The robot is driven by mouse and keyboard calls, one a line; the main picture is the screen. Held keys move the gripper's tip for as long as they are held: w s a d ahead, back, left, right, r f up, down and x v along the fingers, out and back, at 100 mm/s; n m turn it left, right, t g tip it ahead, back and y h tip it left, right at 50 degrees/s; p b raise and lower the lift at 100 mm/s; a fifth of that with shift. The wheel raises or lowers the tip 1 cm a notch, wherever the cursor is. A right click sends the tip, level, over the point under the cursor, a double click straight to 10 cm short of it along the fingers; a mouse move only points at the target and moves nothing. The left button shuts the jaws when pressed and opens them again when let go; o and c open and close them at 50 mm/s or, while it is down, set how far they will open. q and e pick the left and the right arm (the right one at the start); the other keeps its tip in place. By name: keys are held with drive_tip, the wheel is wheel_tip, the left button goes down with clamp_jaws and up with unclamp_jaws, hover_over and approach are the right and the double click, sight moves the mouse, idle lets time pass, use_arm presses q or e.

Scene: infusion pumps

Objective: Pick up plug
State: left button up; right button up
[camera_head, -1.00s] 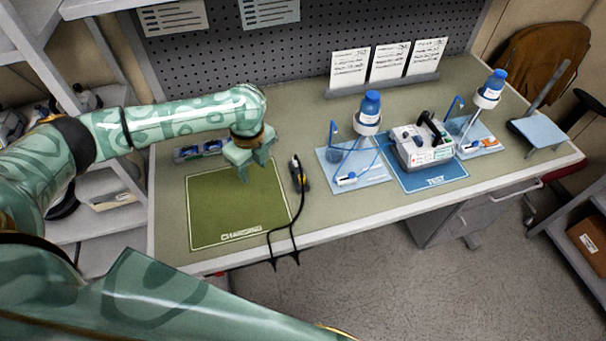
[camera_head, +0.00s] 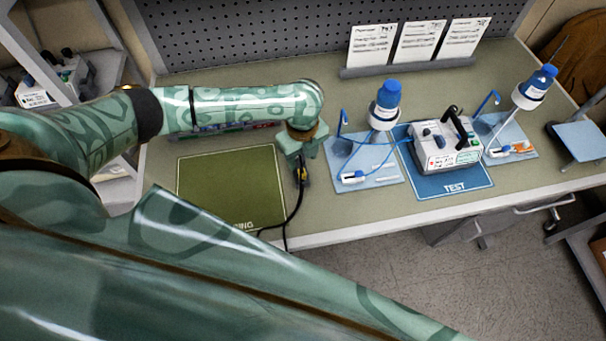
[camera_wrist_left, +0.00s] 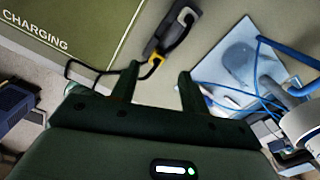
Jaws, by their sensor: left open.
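The plug (camera_head: 303,175) is black with a yellow part and a black cord, on the bench just right of the green charging mat. My left gripper (camera_head: 301,163) is above it and partly hides it in the head view. In the left wrist view the plug's yellow part (camera_wrist_left: 156,60) shows beyond the open fingers (camera_wrist_left: 158,76), roughly in line with the gap between them. It sits at the end of a dark, elongated block (camera_wrist_left: 168,33). The gripper is empty; contact with the plug cannot be seen. My right gripper is out of view.
The green charging mat (camera_head: 225,185) is bare. To the right, a blue tray (camera_head: 375,182) bears a bottle stand (camera_head: 382,120), and a pump (camera_head: 440,150) stands on the blue test mat (camera_head: 455,183). The cord (camera_head: 293,215) runs to the bench's front edge.

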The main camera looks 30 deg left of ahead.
sight(302, 169)
use_arm(q)
drive_tip(key=shift+s+f, duration=0.1)
drive_tip(key=shift+f, duration=0.6)
drive_tip(key=f, duration=0.2)
drive_tip(key=f+b, duration=0.1)
drive_tip(key=f, duration=0.1)
drive_tip(key=shift+s, duration=0.25)
drive_tip(key=shift+f, duration=0.45)
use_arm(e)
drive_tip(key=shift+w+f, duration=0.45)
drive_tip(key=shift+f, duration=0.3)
use_arm(q)
drive_tip(key=shift+r, duration=0.1)
drive_tip(key=shift+c, duration=0.4)
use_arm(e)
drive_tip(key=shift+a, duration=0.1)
use_arm(q)
clamp_jaws()
